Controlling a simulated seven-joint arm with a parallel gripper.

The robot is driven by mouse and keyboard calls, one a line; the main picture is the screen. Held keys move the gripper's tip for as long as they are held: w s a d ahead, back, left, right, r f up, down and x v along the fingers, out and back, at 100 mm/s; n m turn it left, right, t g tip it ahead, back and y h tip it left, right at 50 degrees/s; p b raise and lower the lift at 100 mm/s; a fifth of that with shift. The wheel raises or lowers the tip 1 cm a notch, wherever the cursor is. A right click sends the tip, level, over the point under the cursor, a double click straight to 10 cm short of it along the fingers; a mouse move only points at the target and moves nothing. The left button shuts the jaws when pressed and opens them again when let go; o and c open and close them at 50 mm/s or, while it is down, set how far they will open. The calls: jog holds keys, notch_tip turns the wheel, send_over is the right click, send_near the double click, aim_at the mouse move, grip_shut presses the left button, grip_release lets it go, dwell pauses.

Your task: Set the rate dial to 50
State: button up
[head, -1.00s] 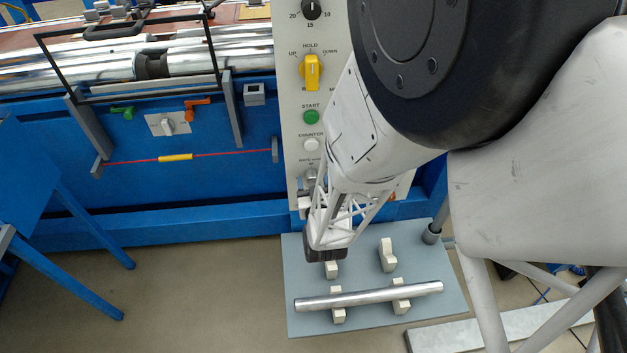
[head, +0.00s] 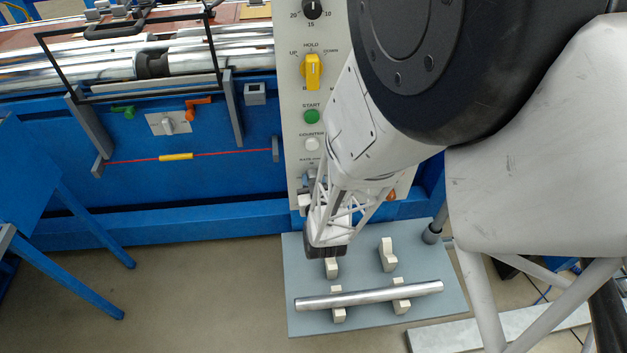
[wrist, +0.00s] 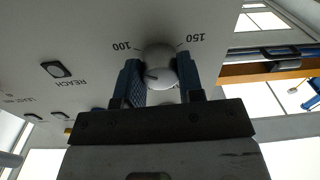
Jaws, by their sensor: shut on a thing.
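The rate dial (wrist: 159,58) is a pale round knob on the grey panel, seen in the wrist view between the scale numbers 100 and 150. A small dark mark shows on its lower left side in that view; I cannot read its exact setting, and no 50 is visible. My gripper (wrist: 160,78) has its two blue fingers on either side of the knob, shut on it. In the head view my gripper (head: 309,184) is at the panel's lower part, below the RATE label, and the dial is hidden there.
Above on the panel (head: 294,130) are a white counter button (head: 312,144), a green start button (head: 312,116) and a yellow selector (head: 313,72). A grey board (head: 375,320) with a metal bar (head: 370,295) on pale blocks lies below my wrist.

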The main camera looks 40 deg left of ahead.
jog(key=n, duration=1.7)
jog(key=shift+n+h, duration=0.3)
jog(key=shift+h, duration=0.1)
jog(key=n, duration=0.5)
jog(key=shift+s+n+t, duration=0.1)
jog(key=shift+n+t, duration=0.2)
jog(key=shift+n, duration=0.1)
jog(key=shift+f, duration=0.1)
jog(key=o, duration=0.9)
